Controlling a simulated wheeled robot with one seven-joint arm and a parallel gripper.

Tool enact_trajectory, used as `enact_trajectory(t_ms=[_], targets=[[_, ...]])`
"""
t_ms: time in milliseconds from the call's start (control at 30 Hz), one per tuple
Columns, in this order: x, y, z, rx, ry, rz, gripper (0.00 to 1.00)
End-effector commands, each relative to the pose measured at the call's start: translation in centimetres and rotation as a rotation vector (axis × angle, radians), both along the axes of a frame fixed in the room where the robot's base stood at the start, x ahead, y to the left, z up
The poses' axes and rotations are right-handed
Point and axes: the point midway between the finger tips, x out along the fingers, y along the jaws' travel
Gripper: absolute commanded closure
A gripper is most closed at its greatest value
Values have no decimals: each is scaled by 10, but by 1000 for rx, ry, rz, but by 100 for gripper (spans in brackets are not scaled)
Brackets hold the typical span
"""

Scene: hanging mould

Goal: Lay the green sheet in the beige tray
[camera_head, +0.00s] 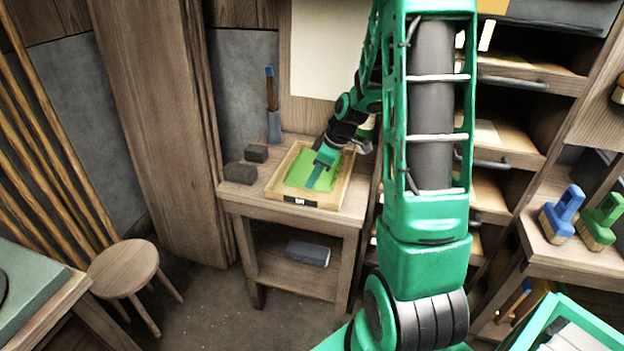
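The beige tray (342,187) stands on a small wooden table, with a dark label on its front wall. The bright green sheet (301,169) shows within the tray's rim and looks flat. I cannot tell if it rests on the tray's floor or is held slightly above it. My gripper (315,179) reaches down over the sheet from the upper right, its green fingers over the sheet's middle. The fingers are too small to show whether they are open or shut on the sheet. The arm hides part of the sheet and the tray's back right.
A round stool (124,267) is at lower left. Open drawers (523,74) and brushes (562,214) are on the right. My arm's column fills the middle.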

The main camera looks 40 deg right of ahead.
Motion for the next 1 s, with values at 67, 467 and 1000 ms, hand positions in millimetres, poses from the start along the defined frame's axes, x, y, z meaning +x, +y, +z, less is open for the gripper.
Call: enact_trajectory(t_ms=[67, 467, 1000], targets=[[0, 0, 0, -1, -1, 0, 100], [0, 0, -2, -1, -1, 0, 79], [-14, -13, 47, -3, -6, -2, 79]])
